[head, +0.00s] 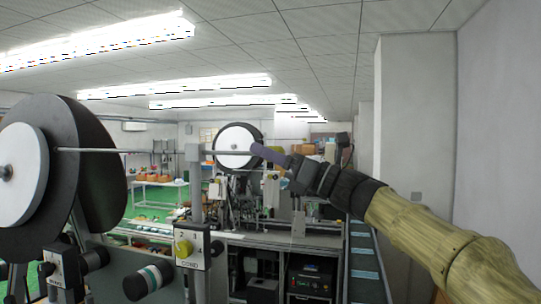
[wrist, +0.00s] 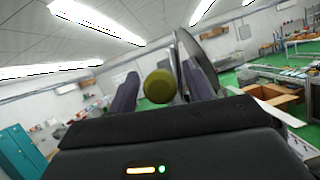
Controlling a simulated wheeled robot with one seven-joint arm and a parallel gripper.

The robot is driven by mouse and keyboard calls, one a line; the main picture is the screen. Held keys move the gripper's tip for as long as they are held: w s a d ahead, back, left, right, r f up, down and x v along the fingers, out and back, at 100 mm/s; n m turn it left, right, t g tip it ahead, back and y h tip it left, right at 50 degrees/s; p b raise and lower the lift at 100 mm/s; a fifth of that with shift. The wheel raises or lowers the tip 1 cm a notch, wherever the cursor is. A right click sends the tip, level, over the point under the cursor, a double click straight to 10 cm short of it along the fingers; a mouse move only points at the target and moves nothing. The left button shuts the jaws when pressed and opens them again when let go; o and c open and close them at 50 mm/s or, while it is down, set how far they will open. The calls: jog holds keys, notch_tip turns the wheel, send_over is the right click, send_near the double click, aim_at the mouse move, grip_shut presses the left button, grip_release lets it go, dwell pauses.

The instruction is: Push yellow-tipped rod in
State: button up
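A thin metal rod (head: 130,151) runs level from the large black-and-white reel (head: 22,175) at left, through a grey post head (head: 193,152), toward my gripper. Its yellow tip (wrist: 158,87) shows in the wrist view as a round olive-yellow end between my two purple fingers; in the head view the fingers hide it. My gripper (head: 258,151) points left at the rod's end, and it also shows in the wrist view (wrist: 160,90). The fingers stand apart with a narrow gap on each side of the tip, so they look open. Whether anything touches the tip is unclear.
A control box with a yellow knob (head: 184,249) is below the post. Another reel (head: 236,146) and machinery stand behind my gripper. A white pillar (head: 415,130) is at right. In the wrist view, a cardboard box (wrist: 270,100) lies at right.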

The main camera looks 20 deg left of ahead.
jog(key=shift+d+f, duration=0.1)
jog(key=shift+d, duration=0.1)
jog(key=shift+d+f+b, duration=0.35)
jog(key=shift+d+b, duration=0.05)
jog(key=shift+b, duration=0.15)
jog(key=b+v, duration=0.9)
jog(key=v, duration=0.7)
jog(key=shift+d+r, duration=0.1)
